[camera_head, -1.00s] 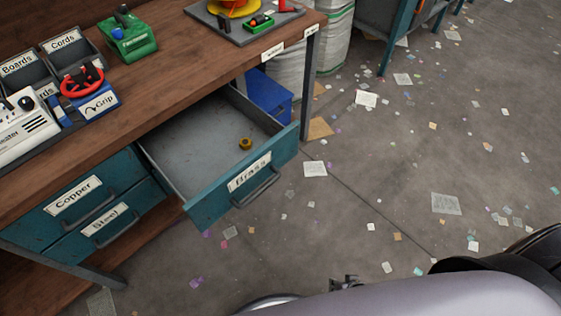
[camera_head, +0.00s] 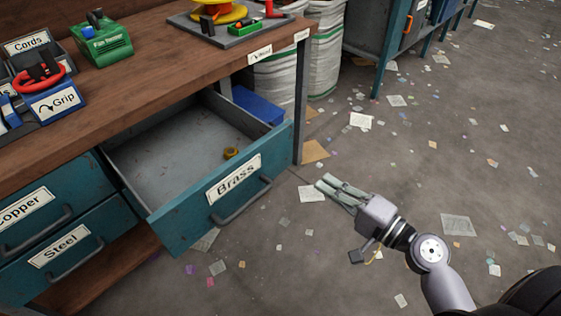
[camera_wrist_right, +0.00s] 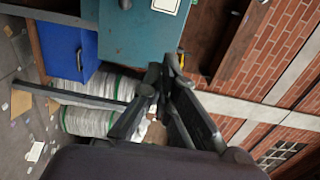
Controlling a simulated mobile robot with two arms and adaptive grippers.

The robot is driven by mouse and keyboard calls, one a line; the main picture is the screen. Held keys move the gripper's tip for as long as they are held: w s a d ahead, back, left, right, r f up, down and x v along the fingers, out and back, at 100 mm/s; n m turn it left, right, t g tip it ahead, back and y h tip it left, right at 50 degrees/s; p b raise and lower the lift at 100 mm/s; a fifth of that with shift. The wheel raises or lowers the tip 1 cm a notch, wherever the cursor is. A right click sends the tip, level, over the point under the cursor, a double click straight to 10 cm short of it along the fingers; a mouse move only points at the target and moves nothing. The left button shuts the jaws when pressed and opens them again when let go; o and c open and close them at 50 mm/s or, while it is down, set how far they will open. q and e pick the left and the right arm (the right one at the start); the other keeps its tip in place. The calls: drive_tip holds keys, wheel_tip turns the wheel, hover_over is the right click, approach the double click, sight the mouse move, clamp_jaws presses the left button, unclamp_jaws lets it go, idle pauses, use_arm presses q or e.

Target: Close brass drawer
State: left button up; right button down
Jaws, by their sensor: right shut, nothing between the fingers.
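The brass drawer (camera_head: 176,233) is teal with a white "Brass" label and a grey bar handle (camera_head: 243,201). It stands pulled out from under the wooden bench in the head view. A small brass-coloured piece (camera_head: 231,153) lies inside it. My right gripper (camera_head: 328,186) is shut and empty, to the right of the drawer front and apart from it. In the right wrist view the shut fingers (camera_wrist_right: 168,75) show in the middle, with a teal panel (camera_wrist_right: 140,30) beyond them. My left gripper is not in view.
Closed Copper (camera_head: 28,212) and Steel (camera_head: 75,250) drawers sit left of the open one. A bench leg (camera_head: 301,100) stands behind its right end. A blue bin (camera_head: 258,105) and white sacks (camera_head: 325,60) are behind. The floor at right is open, littered with scraps.

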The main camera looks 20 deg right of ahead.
drive_tip(key=p, duration=0.3)
approach(272, 147)
drive_tip(key=x, duration=0.6)
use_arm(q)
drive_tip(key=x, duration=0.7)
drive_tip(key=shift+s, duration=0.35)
use_arm(e)
drive_tip(key=shift+w+a, duration=0.35)
drive_tip(key=shift+w, duration=0.15)
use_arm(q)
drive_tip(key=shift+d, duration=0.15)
